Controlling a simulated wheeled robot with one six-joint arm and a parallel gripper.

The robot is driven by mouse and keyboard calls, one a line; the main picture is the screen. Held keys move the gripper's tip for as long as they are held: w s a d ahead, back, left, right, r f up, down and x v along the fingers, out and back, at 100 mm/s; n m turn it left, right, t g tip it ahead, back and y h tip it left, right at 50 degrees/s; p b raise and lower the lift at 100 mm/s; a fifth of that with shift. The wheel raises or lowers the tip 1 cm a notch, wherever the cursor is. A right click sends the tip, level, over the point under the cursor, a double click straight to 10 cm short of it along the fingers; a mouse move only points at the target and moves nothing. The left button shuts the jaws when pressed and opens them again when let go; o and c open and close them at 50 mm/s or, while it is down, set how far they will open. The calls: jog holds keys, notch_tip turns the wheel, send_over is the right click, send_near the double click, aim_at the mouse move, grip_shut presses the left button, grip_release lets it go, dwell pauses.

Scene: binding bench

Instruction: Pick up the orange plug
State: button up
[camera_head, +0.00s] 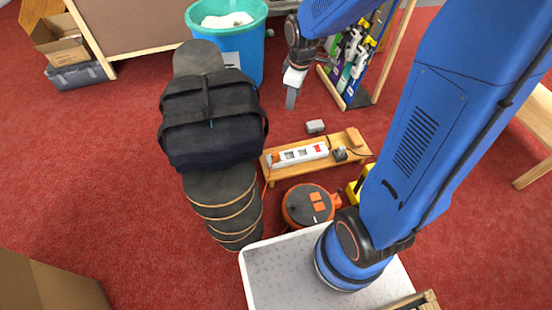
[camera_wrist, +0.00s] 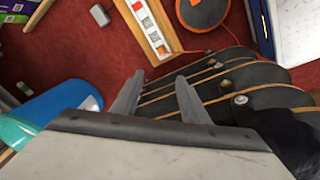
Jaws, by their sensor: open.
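The orange plug (camera_head: 275,159) appears as a small orange shape at the left end of a white power strip (camera_head: 300,154). The strip lies on a low wooden stand on the floor. In the wrist view the orange plug (camera_wrist: 162,49) is at the near end of the power strip (camera_wrist: 146,22), beyond my fingertips. An orange cord runs from that end. My gripper (camera_head: 291,97) is open and empty, held in the air above and behind the stand. It also shows in the wrist view (camera_wrist: 156,92), with both fingers apart and nothing between them.
A black and orange cable reel (camera_head: 307,206) sits in front of the wooden stand (camera_head: 333,163). A black plug (camera_head: 340,154) and small grey box (camera_head: 315,126) are nearby. A teal bin (camera_head: 255,50) stands behind.

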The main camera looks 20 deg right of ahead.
jog(key=w+a+f+n+g, duration=0.15)
jog(key=w+f+n, duration=0.4)
jog(key=f, duration=0.85)
jog(key=n, duration=0.2)
send_over(276, 154)
notch_tip(276, 154, down, 11)
jog(key=shift+g, duration=0.25)
jog(key=f, duration=1.2)
jog(key=shift+w+a+f, duration=0.15)
jog(key=shift+a+f, duration=0.05)
jog(key=shift+f, duration=0.05)
jog(key=shift+d+f, duration=0.15)
jog(key=shift+f, duration=1.15)
jog(key=shift+d+f, duration=0.1)
jog(key=shift+f, duration=1.2)
jog(key=c, duration=1)
